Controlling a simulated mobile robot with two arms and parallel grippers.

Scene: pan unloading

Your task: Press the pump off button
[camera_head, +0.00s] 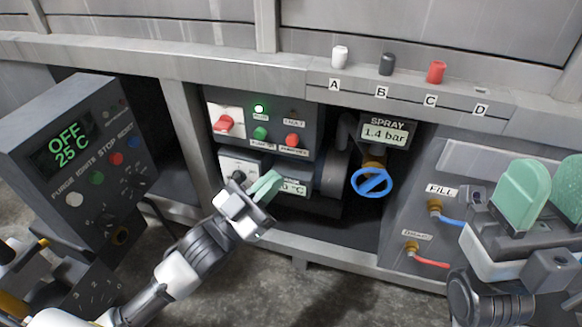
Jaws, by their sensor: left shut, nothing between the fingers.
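The pump panel (275,120) is a dark box set in the metal frame. It carries a lit green lamp (259,108), an unlit fault lamp (294,117), a green button (260,133) and a red button (292,140). The small labels under the buttons are too blurred to read fully. My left gripper (267,185) is shut and empty, below the panel and apart from both buttons. Its pale green fingers overlap the lower box with the temperature display. My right gripper (547,185) is at the right edge, fingers apart, far from the panel.
A blue valve wheel (372,183) and the spray display (386,133) reading 1.4 bar are to the right. A burner control box (75,150) reading OFF 25 °C stands at left. Several knobs line the ledge above.

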